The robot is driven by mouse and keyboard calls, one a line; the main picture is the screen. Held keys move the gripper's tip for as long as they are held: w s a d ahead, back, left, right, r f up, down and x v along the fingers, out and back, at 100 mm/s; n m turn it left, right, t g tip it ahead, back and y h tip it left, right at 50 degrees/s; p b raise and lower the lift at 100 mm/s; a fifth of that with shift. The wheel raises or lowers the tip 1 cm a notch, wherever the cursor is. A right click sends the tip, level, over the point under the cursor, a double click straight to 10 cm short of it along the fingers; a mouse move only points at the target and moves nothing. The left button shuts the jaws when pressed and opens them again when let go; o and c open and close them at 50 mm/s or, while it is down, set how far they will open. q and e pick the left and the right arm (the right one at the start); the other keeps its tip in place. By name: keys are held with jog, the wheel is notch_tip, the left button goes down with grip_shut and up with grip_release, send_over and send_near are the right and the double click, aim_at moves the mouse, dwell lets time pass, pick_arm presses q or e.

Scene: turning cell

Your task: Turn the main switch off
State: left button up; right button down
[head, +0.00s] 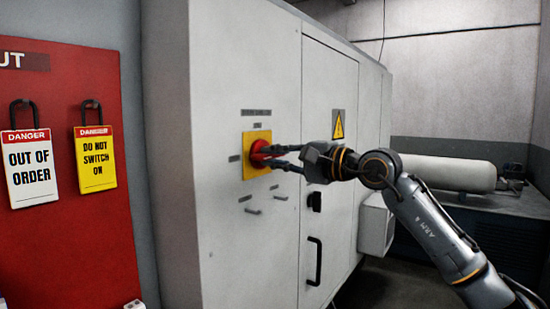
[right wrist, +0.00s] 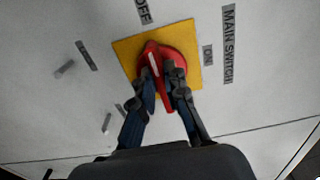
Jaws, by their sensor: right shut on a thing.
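The main switch is a red rotary handle (head: 260,152) on a yellow square plate (head: 249,140) on the grey cabinet front. In the right wrist view, the handle (right wrist: 153,62) carries a white mark at its upper end, which points roughly toward the OFF label (right wrist: 143,11). The ON label (right wrist: 208,55) is to the right of the plate there. My right gripper (head: 268,158) is shut on the handle, one finger on each side; it also shows in the right wrist view (right wrist: 163,84). The fingers hide part of the handle. My left gripper is not in view.
Two small pegs (head: 253,211) stick out below the switch. A cabinet door with a black handle (head: 315,261) is to the right. A red board (head: 70,240) at left holds padlocks and danger tags (head: 30,168). A pale tank (head: 448,173) lies behind my right arm.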

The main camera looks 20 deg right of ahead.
jog(key=c, duration=1.4)
grip_release()
jog(key=v, duration=1.2)
